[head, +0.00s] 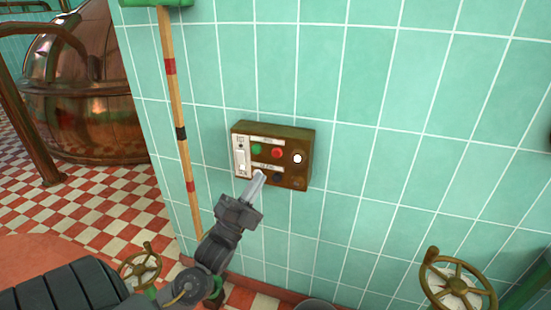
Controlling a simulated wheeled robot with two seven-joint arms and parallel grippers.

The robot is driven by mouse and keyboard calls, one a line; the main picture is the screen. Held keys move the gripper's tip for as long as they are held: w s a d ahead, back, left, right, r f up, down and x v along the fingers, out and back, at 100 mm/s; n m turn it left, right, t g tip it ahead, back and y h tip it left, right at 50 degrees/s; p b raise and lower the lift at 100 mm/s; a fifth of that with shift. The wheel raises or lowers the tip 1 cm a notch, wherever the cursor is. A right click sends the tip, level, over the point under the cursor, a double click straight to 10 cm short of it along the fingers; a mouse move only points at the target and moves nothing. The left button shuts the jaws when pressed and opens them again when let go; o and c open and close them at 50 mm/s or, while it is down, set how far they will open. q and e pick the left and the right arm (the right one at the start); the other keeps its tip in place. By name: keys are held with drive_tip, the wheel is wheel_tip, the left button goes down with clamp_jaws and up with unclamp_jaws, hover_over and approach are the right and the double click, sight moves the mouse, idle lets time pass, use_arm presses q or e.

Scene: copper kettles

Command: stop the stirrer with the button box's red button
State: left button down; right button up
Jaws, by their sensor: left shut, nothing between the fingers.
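The button box (311,147) is a brown box on the green tiled wall, near the middle of the head view. Its red button (277,153) sits right of a green button (256,149). A white round light or button (297,158) is further right, and a dark knob (277,177) is below. A white switch (241,160) is at the left. My left gripper (259,175) is shut and empty, its fingertips over the box's lower edge, below and left of the red button. I cannot tell whether they touch the box. My right gripper is not in view.
A wooden pole (176,110) with coloured bands stands left of the box. Brass handwheels are at the lower left (140,267) and lower right (457,284). A copper kettle (85,100) stands at the far left. The wall right of the box is bare.

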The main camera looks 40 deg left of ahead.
sight(277, 153)
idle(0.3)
